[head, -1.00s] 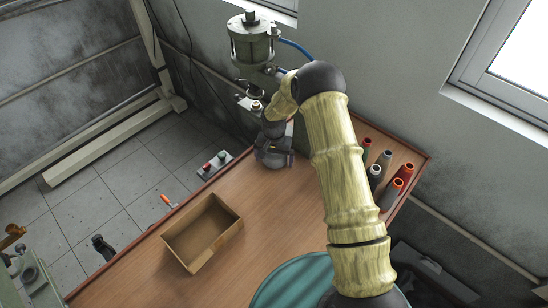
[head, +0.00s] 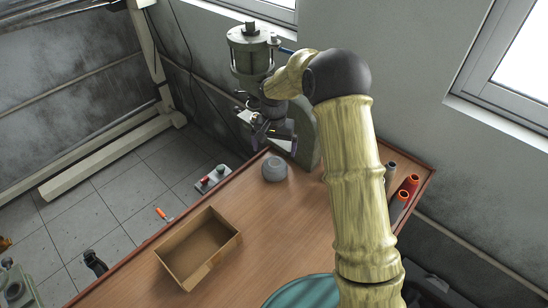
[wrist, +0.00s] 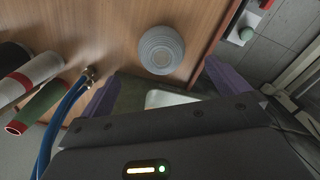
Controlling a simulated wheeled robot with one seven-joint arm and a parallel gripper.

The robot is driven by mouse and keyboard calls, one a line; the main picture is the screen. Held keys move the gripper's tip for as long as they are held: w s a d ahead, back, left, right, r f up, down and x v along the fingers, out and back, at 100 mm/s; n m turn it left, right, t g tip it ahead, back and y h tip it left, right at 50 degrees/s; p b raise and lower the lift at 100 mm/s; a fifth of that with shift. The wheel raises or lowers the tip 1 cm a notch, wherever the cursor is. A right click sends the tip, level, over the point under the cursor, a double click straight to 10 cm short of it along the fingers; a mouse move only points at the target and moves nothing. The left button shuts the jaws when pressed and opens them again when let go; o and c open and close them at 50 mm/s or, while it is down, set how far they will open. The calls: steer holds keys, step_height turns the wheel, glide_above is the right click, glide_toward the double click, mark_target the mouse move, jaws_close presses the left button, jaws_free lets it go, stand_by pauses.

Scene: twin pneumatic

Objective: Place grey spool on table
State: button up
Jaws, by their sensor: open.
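The grey spool (head: 274,169) stands on the wooden table (head: 262,225) near its far left edge, by the green machine. In the wrist view the ridged grey spool (wrist: 161,50) shows end-on on the table, beyond my fingers. My gripper (head: 274,141) is open and empty, above and just behind the spool and apart from it. Its purple fingers are spread wide in the wrist view (wrist: 165,92), with nothing between them touching.
An open cardboard box (head: 198,248) sits on the left part of the table. The green pneumatic machine (head: 304,132) stands close behind my gripper. The table between box and arm is clear.

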steer(key=shift+r, duration=0.2)
stand_by(0.6)
steer(key=shift+s+d+r, duration=0.2)
steer(key=shift+r, duration=0.05)
steer(key=s+d+r+n+t, duration=0.1)
steer(key=s+d, duration=0.3)
steer(key=s, duration=0.4)
steer(key=s+d+r+n, duration=0.1)
steer(key=s+d+r, duration=0.3)
steer(key=s, duration=0.4)
steer(key=s+d+r+n+t, duration=0.1)
steer(key=s+d, duration=0.3)
steer(key=s, duration=0.5)
steer(key=shift+r+t, duration=0.3)
steer(key=shift+r, duration=0.6)
